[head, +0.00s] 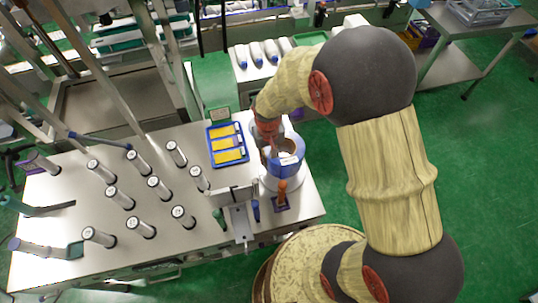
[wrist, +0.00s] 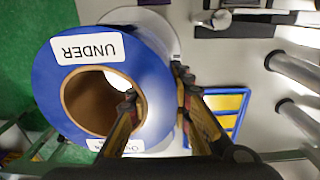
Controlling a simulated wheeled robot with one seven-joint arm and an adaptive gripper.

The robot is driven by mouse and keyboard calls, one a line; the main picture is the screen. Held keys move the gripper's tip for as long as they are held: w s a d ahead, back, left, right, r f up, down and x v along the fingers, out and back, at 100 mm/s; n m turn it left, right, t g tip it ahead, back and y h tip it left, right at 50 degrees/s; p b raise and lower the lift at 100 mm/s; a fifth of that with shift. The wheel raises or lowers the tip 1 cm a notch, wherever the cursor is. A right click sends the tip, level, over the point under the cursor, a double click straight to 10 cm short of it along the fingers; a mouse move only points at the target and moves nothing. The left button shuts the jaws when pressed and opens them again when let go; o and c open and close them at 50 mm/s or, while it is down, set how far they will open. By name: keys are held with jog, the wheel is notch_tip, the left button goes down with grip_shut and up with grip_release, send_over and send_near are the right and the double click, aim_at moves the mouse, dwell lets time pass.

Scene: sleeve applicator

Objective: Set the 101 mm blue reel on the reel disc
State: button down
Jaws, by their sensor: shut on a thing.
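The blue reel (head: 293,172) has a brown cardboard core and a white label reading "UNDER", which faces up in the wrist view (wrist: 45,88). My gripper (head: 272,142) is shut on the reel's wall, with one finger inside the core and one outside, as the wrist view shows (wrist: 156,84). A pale round disc (wrist: 165,34), which looks like the reel disc, shows past the reel's edge in the wrist view. The reel covers most of it. I cannot tell whether the reel touches the disc or hangs above it.
A blue tray with yellow pieces (head: 211,147) lies left of the reel. An orange-handled tool (head: 282,190) stands in front. Several upright metal posts (head: 120,197) fill the table's left part. A green box (head: 212,85) stands behind. Green floor lies right of the table.

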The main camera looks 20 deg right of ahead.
aim_at(269, 149)
jog(key=shift+w+f+b, duration=0.1)
jog(key=shift+f+b, duration=1.75)
jog(key=shift+f, duration=0.85)
jog(key=shift+f+b, duration=0.35)
jog(key=shift+f, duration=0.2)
jog(key=c, duration=2)
grip_release()
jog(key=o, duration=0.5)
jog(key=shift+c, duration=0.2)
jog(key=shift+s+f, duration=0.15)
jog(key=shift+s, duration=0.1)
jog(key=shift+w+r, duration=0.1)
jog(key=shift+r, duration=0.45)
notch_tip(269, 149, up, 11)
jog(key=shift+a+r, duration=0.1)
